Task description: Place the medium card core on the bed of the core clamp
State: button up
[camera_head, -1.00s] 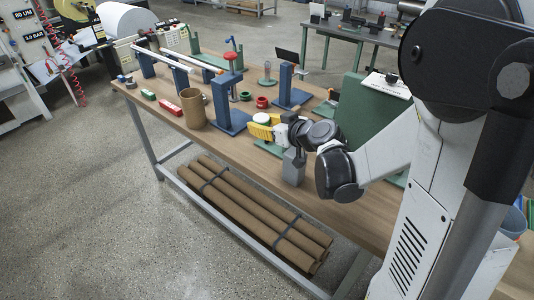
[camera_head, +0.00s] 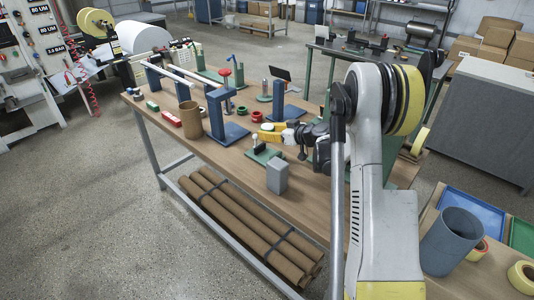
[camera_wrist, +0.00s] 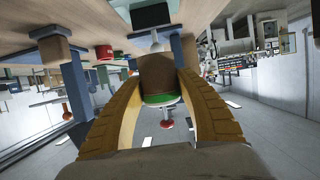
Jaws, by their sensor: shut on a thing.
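My gripper (camera_head: 268,134), with yellow fingers, is above the middle of the table. In the wrist view its fingers (camera_wrist: 158,100) are shut on a brown card core (camera_wrist: 157,75) with a green band at one end; I cannot confirm its size by eye. The core is hard to make out in the head view. A blue stand with a red knob (camera_head: 225,72) stands farther back and left; it may be the core clamp, but I cannot tell for sure. Its bed is not clear. Another, wider brown core (camera_head: 190,121) stands upright near the front edge.
A tall blue stand (camera_head: 217,112) is left of my gripper. A red ring (camera_head: 257,116) and a green ring (camera_head: 242,110) lie behind it. A grey block (camera_head: 277,178) and a green-based fixture (camera_head: 262,155) are nearby.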

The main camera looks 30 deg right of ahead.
aim_at(261, 146)
notch_tip(261, 146, down, 8)
jog(key=shift+r+b, duration=0.1)
jog(key=shift+b, duration=1.1)
jog(key=o, duration=1.1)
jog(key=shift+r, duration=0.15)
jog(key=p+v, duration=0.3)
jog(key=v, duration=0.9)
jog(key=shift+a, duration=0.1)
